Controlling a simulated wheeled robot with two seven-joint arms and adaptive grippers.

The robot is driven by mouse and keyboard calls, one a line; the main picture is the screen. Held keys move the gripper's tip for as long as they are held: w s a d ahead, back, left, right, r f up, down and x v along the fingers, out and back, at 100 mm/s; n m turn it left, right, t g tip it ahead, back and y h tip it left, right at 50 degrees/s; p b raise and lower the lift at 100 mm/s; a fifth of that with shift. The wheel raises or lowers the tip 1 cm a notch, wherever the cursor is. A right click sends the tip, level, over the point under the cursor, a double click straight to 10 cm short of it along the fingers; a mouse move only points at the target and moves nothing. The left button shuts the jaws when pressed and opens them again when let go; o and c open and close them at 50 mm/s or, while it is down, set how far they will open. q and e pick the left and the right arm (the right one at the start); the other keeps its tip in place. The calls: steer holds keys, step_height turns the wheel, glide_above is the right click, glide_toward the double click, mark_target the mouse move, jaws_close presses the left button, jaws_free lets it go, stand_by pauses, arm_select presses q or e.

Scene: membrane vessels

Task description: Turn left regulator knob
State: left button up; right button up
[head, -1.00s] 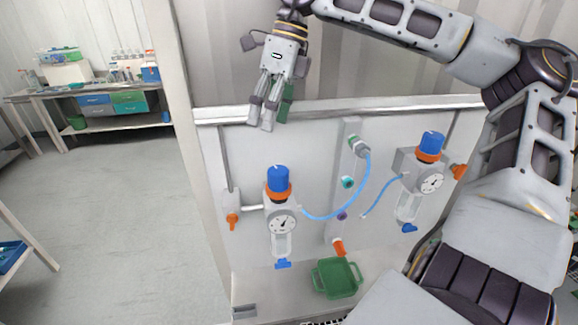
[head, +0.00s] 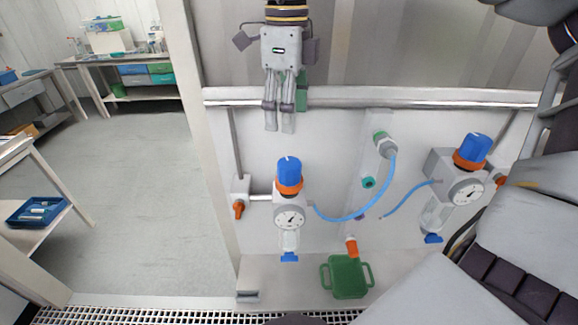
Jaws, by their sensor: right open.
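The left regulator is mounted on the white panel, with a round gauge (head: 290,219) on its body. Its blue knob (head: 289,171) sits on top above an orange ring (head: 289,188). My right gripper (head: 279,128) points down just above the blue knob, with a gap between its fingertips and the knob. Its two fingers are slightly apart with nothing between them. The right regulator's blue knob (head: 474,149) is farther right. My left gripper is not in view.
A blue hose (head: 350,217) loops right of the left regulator. An orange-handled valve (head: 239,208) is to its left. A rail (head: 400,98) tops the panel. Open floor lies left.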

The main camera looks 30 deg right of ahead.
mark_target(289, 162)
steer(key=shift+f, duration=0.1)
step_height(289, 162, down, 14)
steer(key=shift+d+r+p, duration=0.15)
steer(key=shift+p, duration=0.6)
stand_by(0.4)
